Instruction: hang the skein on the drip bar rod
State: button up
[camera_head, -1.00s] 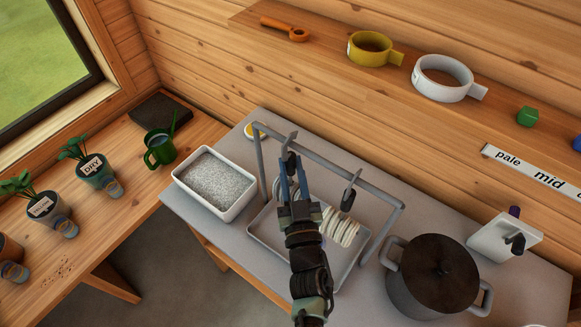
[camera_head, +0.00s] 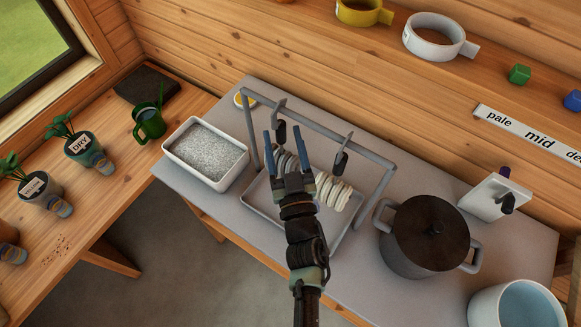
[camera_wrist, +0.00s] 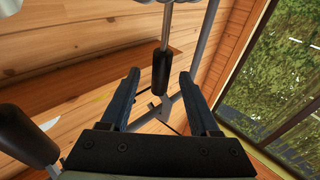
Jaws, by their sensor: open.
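The drip bar (camera_head: 375,155) is a grey frame with a rod across its top, standing over a tray on the grey table. Two hooks with black grips (camera_head: 280,132) (camera_head: 341,163) hang at the rod. A cream coiled skein (camera_head: 333,193) is below the right hook; I cannot tell whether it hangs or rests. A greyer coil (camera_head: 284,162) is partly hidden behind my gripper. My gripper (camera_head: 287,150) is open in front of the left hook, fingers pointing up the picture. In the wrist view, a black grip (camera_wrist: 160,72) shows beyond the open fingers, with nothing clasped.
The grey tray (camera_head: 258,203) lies under the bar. A white bin of grey granules (camera_head: 205,182) stands left, a dark lidded pot (camera_head: 430,236) right. A white holder (camera_head: 492,198) and a blue-lined bowl (camera_head: 515,308) are farther right. A shelf with cups runs behind.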

jog(key=b+v, duration=0.2)
jog(key=v, duration=0.9)
jog(key=shift+s, duration=0.4)
jog(key=shift+d+f, duration=0.1)
